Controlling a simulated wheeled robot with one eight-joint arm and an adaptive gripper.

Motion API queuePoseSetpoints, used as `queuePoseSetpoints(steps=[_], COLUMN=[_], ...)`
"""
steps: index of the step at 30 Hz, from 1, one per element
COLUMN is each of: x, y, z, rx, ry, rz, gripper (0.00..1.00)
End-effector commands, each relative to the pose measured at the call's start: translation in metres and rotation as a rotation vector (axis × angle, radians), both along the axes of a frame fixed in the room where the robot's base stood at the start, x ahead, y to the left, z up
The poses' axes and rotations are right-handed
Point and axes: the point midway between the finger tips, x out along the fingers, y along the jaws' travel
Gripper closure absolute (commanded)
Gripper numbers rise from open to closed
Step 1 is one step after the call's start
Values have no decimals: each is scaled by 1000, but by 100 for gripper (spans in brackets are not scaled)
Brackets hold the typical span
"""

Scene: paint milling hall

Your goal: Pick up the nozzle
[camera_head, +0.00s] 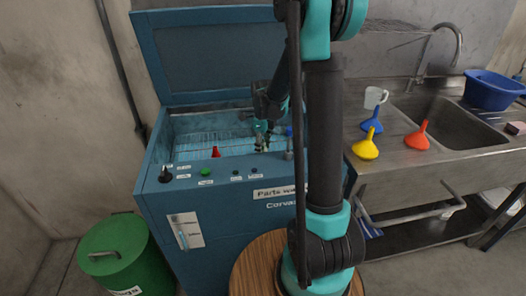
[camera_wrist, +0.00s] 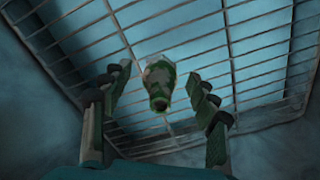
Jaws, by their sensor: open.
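The nozzle (camera_wrist: 158,80), a small mottled green and pale piece with a round dark opening at one end, is over the wire rack (camera_wrist: 115,42) inside the blue parts washer (camera_head: 220,225). In the wrist view it lies between and a little beyond the spread fingers of my gripper (camera_wrist: 158,100), with no finger visibly touching it. In the head view my gripper (camera_head: 262,138) reaches down into the washer basin. There the nozzle is hard to tell apart from the fingers.
The washer lid (camera_head: 222,55) stands open behind. A red knob (camera_head: 215,152) and a green button (camera_head: 206,172) sit on its front edge. To the right, a sink counter holds yellow (camera_head: 366,148), blue (camera_head: 372,122) and orange (camera_head: 418,137) funnels. A green bin (camera_head: 112,255) stands at front left.

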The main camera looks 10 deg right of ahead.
Motion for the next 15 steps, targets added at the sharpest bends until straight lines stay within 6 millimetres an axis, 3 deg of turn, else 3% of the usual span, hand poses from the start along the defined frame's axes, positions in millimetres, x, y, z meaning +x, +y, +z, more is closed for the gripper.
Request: queuePoseSetpoints(steps=[2, 13, 15], x=[0, 0, 0], y=[0, 0, 0], z=[0, 0, 0], rx=[0, 0, 0], ry=[0, 0, 0], rz=[0, 0, 0], gripper=[47, 92, 94])
